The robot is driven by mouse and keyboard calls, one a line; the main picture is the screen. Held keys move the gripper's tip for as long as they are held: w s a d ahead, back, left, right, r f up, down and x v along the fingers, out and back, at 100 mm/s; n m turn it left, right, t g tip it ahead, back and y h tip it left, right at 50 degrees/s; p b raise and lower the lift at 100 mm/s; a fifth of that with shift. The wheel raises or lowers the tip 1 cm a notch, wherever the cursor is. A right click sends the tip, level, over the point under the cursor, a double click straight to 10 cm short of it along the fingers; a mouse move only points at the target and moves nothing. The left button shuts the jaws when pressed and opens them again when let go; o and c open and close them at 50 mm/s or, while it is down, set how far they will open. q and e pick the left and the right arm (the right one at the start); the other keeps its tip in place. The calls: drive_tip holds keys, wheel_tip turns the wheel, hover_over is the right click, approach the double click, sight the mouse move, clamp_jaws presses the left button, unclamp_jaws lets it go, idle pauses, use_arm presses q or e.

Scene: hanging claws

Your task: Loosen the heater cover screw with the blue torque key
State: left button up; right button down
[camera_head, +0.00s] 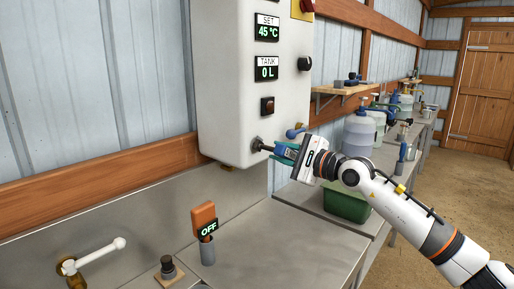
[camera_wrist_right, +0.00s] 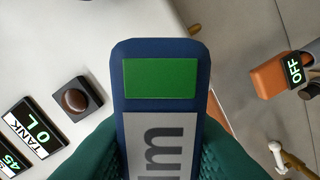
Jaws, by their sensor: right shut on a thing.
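The heater is a white wall cabinet (camera_head: 232,80) with SET 45 °C and TANK 0 L displays. A dark round screw (camera_head: 257,144) sits low on its front. My right gripper (camera_head: 284,152), with green fingers, is shut on the blue torque key (camera_head: 268,148) close in front of the cabinet. The key's tip points at the screw and appears to meet it; exact seating is too small to tell. In the right wrist view the key (camera_wrist_right: 118,75) shows a plain green screen and a grey label, between the green fingers (camera_wrist_right: 160,150). My left gripper is out of view.
An orange device reading OFF (camera_head: 204,217) stands on the metal counter (camera_head: 285,245) below the cabinet. A white-handled tap (camera_head: 95,257) is at the lower left. A blue-handled fitting (camera_head: 295,132) is beside the cabinet.

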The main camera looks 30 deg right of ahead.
sight(292, 155)
drive_tip(key=shift+n+b, duration=0.6)
drive_tip(key=shift+b, duration=0.15)
idle(0.3)
drive_tip(key=shift+m, duration=0.3)
idle(0.5)
drive_tip(key=shift+s+d+b, duration=0.1)
drive_tip(key=shift+s+b, duration=0.05)
drive_tip(key=shift+b, duration=0.15)
drive_tip(key=shift+b+v, duration=1.35)
drive_tip(key=shift+b, duration=0.05)
